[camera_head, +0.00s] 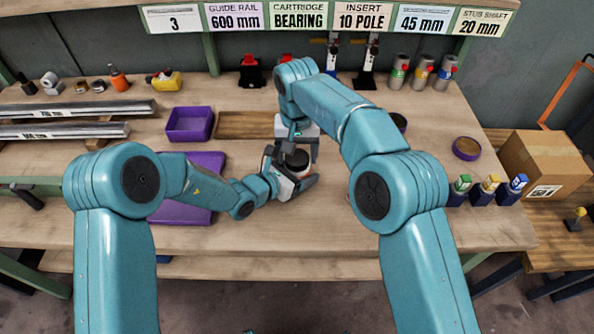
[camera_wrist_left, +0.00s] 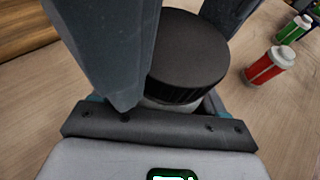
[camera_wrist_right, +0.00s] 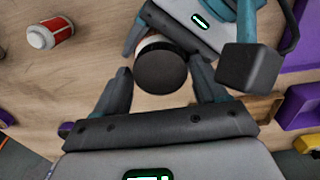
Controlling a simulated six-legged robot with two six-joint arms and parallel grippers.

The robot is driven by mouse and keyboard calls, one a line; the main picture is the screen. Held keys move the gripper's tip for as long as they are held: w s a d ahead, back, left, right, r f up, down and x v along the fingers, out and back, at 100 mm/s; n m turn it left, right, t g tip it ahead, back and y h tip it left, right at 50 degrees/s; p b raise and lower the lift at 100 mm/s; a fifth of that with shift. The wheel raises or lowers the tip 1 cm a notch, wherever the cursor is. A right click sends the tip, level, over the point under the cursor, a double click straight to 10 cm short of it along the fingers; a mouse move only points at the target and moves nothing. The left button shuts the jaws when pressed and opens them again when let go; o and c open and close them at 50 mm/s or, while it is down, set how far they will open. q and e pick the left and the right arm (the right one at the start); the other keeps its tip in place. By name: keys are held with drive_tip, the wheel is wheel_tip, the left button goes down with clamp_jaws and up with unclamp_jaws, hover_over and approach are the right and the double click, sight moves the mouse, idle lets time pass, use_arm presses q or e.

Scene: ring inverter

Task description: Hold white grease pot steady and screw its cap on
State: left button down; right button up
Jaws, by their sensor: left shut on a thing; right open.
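The white grease pot stands upright at the middle of the bench, mostly hidden; a strip of its white body (camera_wrist_left: 160,104) shows in the left wrist view. Its black ribbed cap (camera_head: 297,159) sits on top, also seen in the left wrist view (camera_wrist_left: 190,52). I cannot tell how far it is threaded. My left gripper (camera_head: 291,175) is shut around the pot's body, below the cap. My right gripper (camera_head: 297,144) is above, pointing down. In the right wrist view its open fingers (camera_wrist_right: 163,90) stand on either side of the cap (camera_wrist_right: 160,72), with gaps.
A purple bin (camera_head: 190,123) and a purple mat (camera_head: 195,205) lie left of the pot. A red-and-white can (camera_wrist_left: 270,66) stands nearby in the left wrist view. Several small bottles (camera_head: 487,188) and a cardboard box (camera_head: 548,165) are at the right.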

drive_tip(key=shift+c, duration=0.4)
drive_tip(key=c, duration=0.8)
drive_tip(key=m, duration=0.4)
drive_tip(key=shift+m, duration=0.4)
drive_tip(key=o, duration=1.1)
drive_tip(key=shift+o, duration=0.2)
drive_tip(key=shift+r, duration=2.25)
